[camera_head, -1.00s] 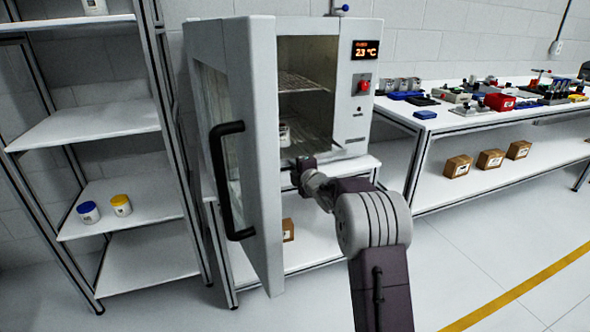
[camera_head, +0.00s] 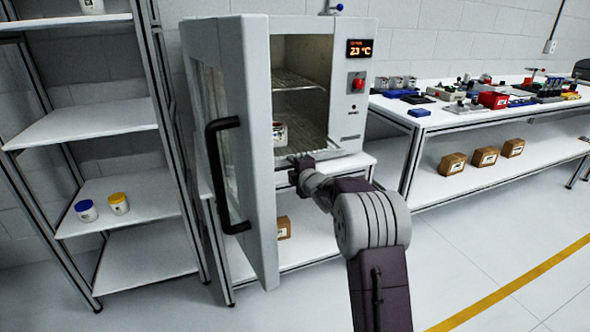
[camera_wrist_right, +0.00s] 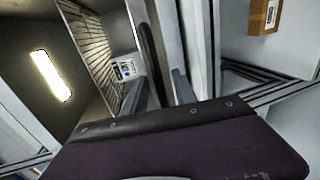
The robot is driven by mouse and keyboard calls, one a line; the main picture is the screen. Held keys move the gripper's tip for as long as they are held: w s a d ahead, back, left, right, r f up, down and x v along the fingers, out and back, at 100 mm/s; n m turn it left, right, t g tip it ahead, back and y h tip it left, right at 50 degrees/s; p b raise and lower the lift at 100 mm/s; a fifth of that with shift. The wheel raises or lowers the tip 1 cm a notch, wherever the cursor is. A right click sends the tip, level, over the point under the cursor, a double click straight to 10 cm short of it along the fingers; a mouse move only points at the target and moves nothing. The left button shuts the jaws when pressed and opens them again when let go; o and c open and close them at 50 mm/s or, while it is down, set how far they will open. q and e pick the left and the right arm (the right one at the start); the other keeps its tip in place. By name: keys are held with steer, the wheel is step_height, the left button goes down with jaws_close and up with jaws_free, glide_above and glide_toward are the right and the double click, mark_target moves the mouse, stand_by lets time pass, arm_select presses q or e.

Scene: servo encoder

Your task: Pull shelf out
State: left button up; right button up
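A white oven-like cabinet (camera_head: 357,92) stands open, its door (camera_head: 258,150) with a black handle (camera_head: 222,175) swung toward me. Inside, a wire shelf (camera_head: 298,82) sits at mid height; it cannot be told whether it is the ribbed surface (camera_wrist_right: 85,30) in the right wrist view. A labelled jar (camera_head: 280,132) stands lower in the cabinet, beside the door edge; a labelled jar also shows in the right wrist view (camera_wrist_right: 124,69). My right gripper (camera_head: 297,172) is at the front opening, below the jar, its fingers (camera_wrist_right: 160,90) apart and empty. My left gripper is out of view.
The open door is close on the left of my right gripper. A rack (camera_head: 100,125) with jars stands further left. A workbench (camera_head: 470,115) with tools and boxes is on the right. Floor (camera_head: 470,260) at right is clear.

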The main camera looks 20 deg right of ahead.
steer(key=v, duration=0.8)
steer(key=shift+s+p, duration=0.35)
steer(key=shift+p, duration=0.05)
